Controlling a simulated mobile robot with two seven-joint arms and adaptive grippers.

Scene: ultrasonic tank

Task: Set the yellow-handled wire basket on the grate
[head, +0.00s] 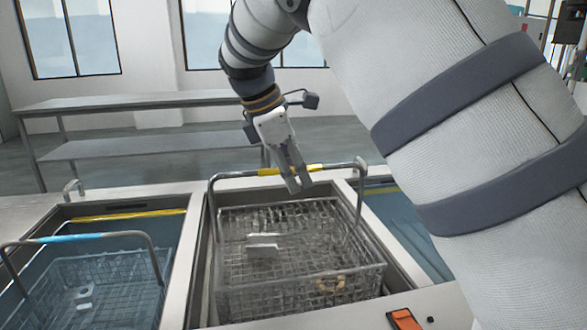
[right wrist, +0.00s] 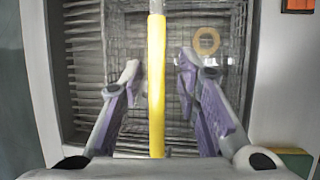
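The yellow-handled wire basket (head: 300,297) is in the middle bay of the steel counter. Its handle stands up, with a yellow grip (head: 268,171) on the top bar. My right gripper (head: 297,183) is at this bar. In the right wrist view the yellow grip (right wrist: 157,85) runs between the spread fingers (right wrist: 159,68), with a gap on each side. The slatted grate (right wrist: 86,92) shows beside the basket in that view. The basket's underside is hidden, so its contact with the grate cannot be told. My left gripper is out of view.
A blue-handled basket (head: 90,292) sits in the left bay. A blue liquid bay (head: 415,235) lies to the right, partly behind my right arm. An orange switch (head: 404,319) is on the front edge. A steel bench (head: 130,104) stands behind. The basket holds a pale block and a tan ring.

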